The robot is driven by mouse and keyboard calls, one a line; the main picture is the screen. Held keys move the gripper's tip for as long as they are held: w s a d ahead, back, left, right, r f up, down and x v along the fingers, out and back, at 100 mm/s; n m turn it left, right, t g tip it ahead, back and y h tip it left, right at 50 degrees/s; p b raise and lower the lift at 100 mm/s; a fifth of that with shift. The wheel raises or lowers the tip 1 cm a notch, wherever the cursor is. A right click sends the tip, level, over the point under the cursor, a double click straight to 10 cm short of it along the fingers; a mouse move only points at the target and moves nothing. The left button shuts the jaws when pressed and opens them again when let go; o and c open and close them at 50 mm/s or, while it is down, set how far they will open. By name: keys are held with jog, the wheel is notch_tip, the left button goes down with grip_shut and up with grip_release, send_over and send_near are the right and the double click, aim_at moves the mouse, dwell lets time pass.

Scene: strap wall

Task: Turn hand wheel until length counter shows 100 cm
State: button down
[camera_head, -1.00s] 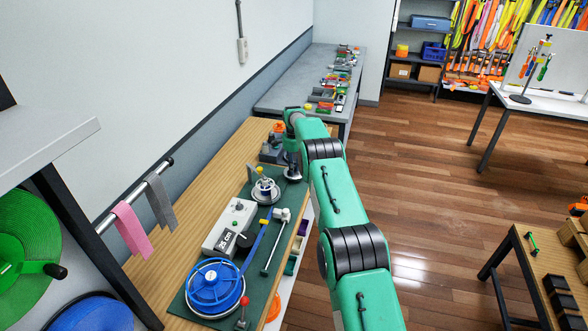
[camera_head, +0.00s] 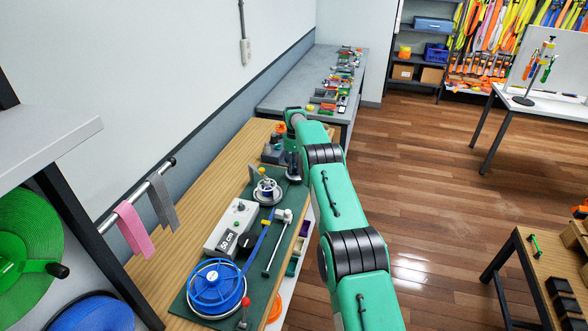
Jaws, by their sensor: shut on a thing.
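The length counter (camera_head: 228,241) is a dark window on a white box and appears to read 50 cm. The hand wheel (camera_head: 292,177) seems to be the grey round part at the far right end of the green board, mostly hidden by my gripper. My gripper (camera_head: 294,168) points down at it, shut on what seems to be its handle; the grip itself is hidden. A blue strap (camera_head: 261,235) runs from the blue reel (camera_head: 216,287) past the box toward a small silver spool (camera_head: 267,191).
A white-handled lever (camera_head: 280,222) and a red-knobbed lever (camera_head: 243,312) stand on the board (camera_head: 289,238). Pink (camera_head: 135,228) and grey (camera_head: 163,202) straps hang from a rail at left. Open floor (camera_head: 430,200) lies right of my arm.

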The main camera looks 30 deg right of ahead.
aim_at(294, 169)
dwell(0.4)
jog(key=c, duration=1.5)
grip_release()
jog(key=shift+c, duration=0.2)
notch_tip(294, 169, up, 12)
